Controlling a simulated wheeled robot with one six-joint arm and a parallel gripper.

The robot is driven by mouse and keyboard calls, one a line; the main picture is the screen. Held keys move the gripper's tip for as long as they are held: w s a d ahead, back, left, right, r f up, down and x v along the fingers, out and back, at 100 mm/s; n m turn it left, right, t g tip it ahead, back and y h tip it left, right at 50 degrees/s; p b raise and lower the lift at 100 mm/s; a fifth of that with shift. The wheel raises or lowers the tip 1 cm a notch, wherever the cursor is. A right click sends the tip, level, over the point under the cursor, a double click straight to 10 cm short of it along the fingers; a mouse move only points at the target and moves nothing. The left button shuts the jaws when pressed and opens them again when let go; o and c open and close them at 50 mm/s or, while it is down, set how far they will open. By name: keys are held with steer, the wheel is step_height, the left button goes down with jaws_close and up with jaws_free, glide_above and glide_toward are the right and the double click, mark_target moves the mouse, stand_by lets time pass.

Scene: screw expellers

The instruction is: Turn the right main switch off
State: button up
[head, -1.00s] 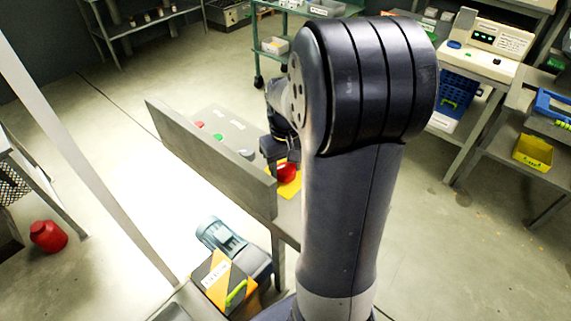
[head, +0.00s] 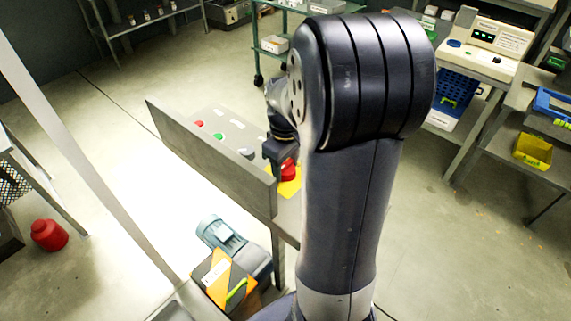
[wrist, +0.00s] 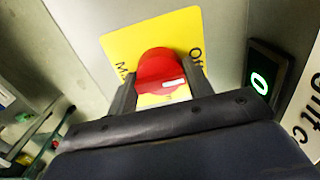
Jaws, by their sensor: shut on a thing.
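The right main switch is a red rotary knob (wrist: 160,68) on a yellow plate (wrist: 113,45), seen large in the wrist view. The plate carries "Off" to the right of the knob and a partly hidden word starting with M to the left. A white mark on the knob points to the right. My gripper (wrist: 164,90) has one finger on each side of the knob and is shut on it. In the head view the red knob (head: 289,172) shows partly beneath my gripper (head: 279,155), at the right end of the grey panel.
A black display (wrist: 260,78) with a lit green 0 is right of the plate. In the head view, a red button (head: 199,124) and a green button (head: 218,136) lie farther along the panel. A grey upright plate (head: 205,155) borders the panel. A motor (head: 220,235) stands below.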

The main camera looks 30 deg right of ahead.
mark_target(286, 164)
steer(key=o, duration=1)
steer(key=shift+c, duration=0.2)
steer(key=shift+r, duration=0.15)
step_height(286, 164, up, 11)
steer(key=shift+f, duration=0.2)
step_height(286, 164, down, 11)
steer(key=shift+m, duration=0.3)
